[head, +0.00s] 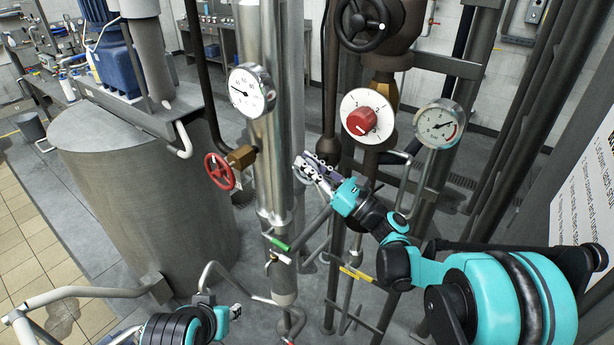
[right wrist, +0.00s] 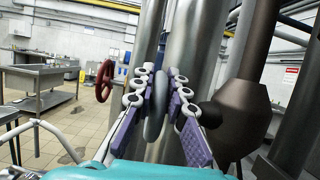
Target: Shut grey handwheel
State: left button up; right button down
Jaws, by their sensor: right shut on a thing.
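The grey handwheel (right wrist: 155,105) stands edge-on between the two purple-padded fingers of my right gripper (right wrist: 161,88) in the right wrist view. The fingers are shut on its rim from both sides. In the head view, my right gripper (head: 308,168) is beside the tall steel pipe, and it hides most of the grey wheel. How far the wheel is turned cannot be told. My left gripper (head: 236,311) is low at the bottom of the head view, away from the wheel; its fingers are too small to judge.
A red handwheel (head: 220,172) on a brass valve is left of the steel pipe (head: 268,130). A black handwheel (head: 362,22), a red-knobbed dial (head: 362,121) and gauges (head: 251,91) surround the right gripper. A large steel tank (head: 140,200) stands at left.

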jog(key=shift+s+d+f+t+y+b, duration=0.15)
jog(key=shift+t+y+b, duration=0.25)
jog(key=shift+b, duration=0.4)
jog(key=shift+d+f+t+y+b, duration=0.15)
jog(key=shift+t+y+b, duration=0.15)
jog(key=shift+y+b, duration=0.35)
jog(key=shift+r+b, duration=0.1)
jog(key=shift+b, duration=0.4)
jog(key=shift+r, duration=0.1)
jog(key=c, duration=1.5)
grip_release()
jog(key=shift+c, duration=0.2)
jog(key=v, duration=1.2)
jog(key=shift+a+f, duration=0.15)
jog(key=shift+f, duration=0.1)
